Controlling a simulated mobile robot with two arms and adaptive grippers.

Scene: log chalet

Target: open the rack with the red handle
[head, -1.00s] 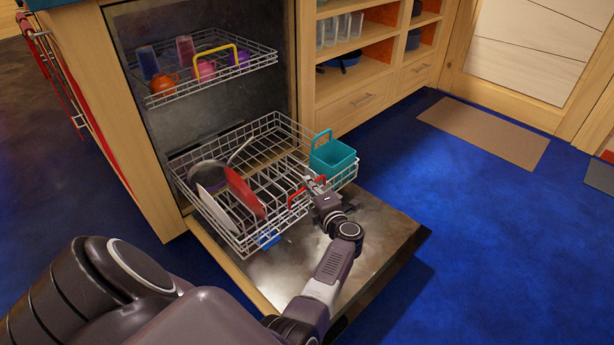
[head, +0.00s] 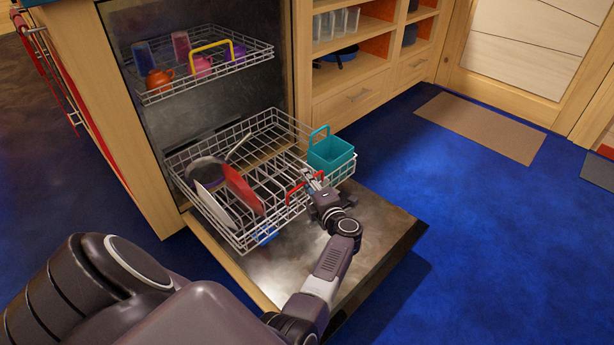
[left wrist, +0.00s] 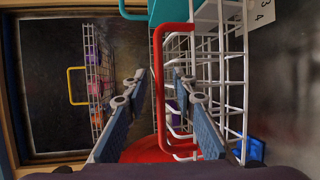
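The lower dishwasher rack (head: 228,240) is a white wire basket that stands pulled out over the lowered door. Its red handle (head: 290,194) is at the front, and the left wrist view shows it close up as a red bar (left wrist: 160,95). My left gripper (head: 309,179) is at this handle. In the left wrist view its two fingers (left wrist: 160,80) are apart, one on each side of the bar, with gaps visible. The handle is partly hidden by the gripper in the head view. My right gripper is not in view.
The upper rack (head: 205,80) with a yellow handle (head: 212,44) holds cups. The lower rack holds a red plate (head: 243,190), other dishes and a teal basket (head: 331,152). The lowered door (head: 385,235) lies under it.

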